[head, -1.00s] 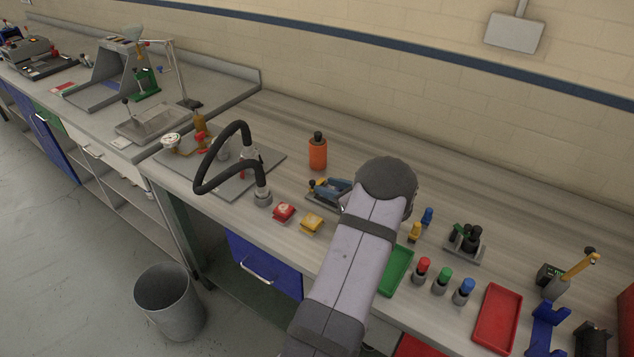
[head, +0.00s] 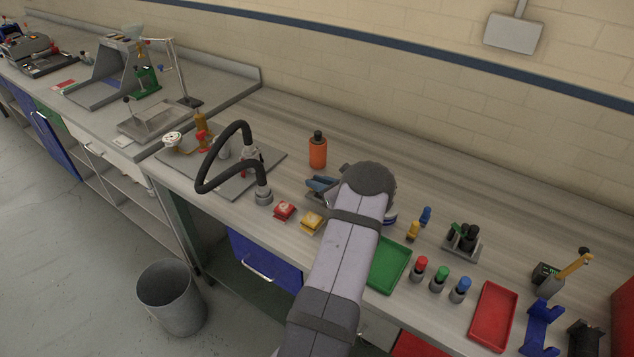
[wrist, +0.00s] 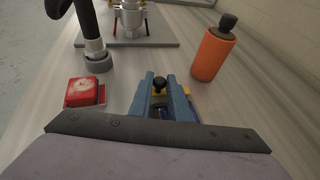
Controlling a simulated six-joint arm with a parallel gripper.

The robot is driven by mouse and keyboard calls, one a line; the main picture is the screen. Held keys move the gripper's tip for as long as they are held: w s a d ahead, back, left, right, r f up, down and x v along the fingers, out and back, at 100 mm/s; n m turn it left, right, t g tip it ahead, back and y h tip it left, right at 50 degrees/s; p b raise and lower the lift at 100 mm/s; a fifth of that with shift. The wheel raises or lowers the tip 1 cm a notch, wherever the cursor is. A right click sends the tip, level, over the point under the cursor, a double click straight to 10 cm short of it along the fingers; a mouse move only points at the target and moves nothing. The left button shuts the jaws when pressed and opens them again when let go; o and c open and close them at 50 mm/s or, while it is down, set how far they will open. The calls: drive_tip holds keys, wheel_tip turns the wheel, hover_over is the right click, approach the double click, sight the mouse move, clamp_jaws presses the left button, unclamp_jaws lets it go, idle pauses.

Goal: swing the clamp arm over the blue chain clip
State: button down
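My gripper (wrist: 161,80) shows in the wrist view as two blue-grey fingers pointing away from the dark palm. They stand apart with a gap between them. A black knob (wrist: 159,83) with a yellow part just below it, which looks like the clamp arm, shows in this gap. I cannot tell if the fingers touch it. Something dark blue (wrist: 160,113) shows lower between the fingers, perhaps the chain clip; it is mostly hidden. In the head view my gripper (head: 320,184) and wrist cover most of the fixture.
An orange bottle (head: 318,153) stands behind my gripper. A red block (head: 284,211) and a yellow block (head: 311,222) lie near the bench's front edge. A black hose (head: 203,170) arches to the left. A green tray (head: 389,264) lies to the right of my arm.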

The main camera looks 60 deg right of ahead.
drive_tip(key=shift+d+b, duration=0.1)
drive_tip(key=shift+b, duration=0.2)
drive_tip(key=b, duration=0.1)
drive_tip(key=n+y+b, duration=0.1)
drive_tip(key=y+b, duration=0.1)
drive_tip(key=shift+s+d+f+n, duration=0.15)
drive_tip(key=shift+s+d+n, duration=0.1)
drive_tip(key=shift+s+n, duration=0.15)
drive_tip(key=y+b, duration=0.1)
drive_tip(key=n+y+b, duration=0.1)
drive_tip(key=b, duration=0.1)
drive_tip(key=s+n+y+b, duration=0.1)
drive_tip(key=b, duration=0.1)
drive_tip(key=shift+d+t, duration=0.3)
drive_tip(key=shift+s+r+n+b, duration=0.1)
drive_tip(key=shift+r+n+b, duration=0.1)
drive_tip(key=shift+n+b, duration=0.3)
drive_tip(key=shift+r, duration=0.1)
drive_tip(key=c, duration=1.7)
unclamp_jaws()
drive_tip(key=shift+s, duration=0.1)
drive_tip(key=shift+y, duration=0.3)
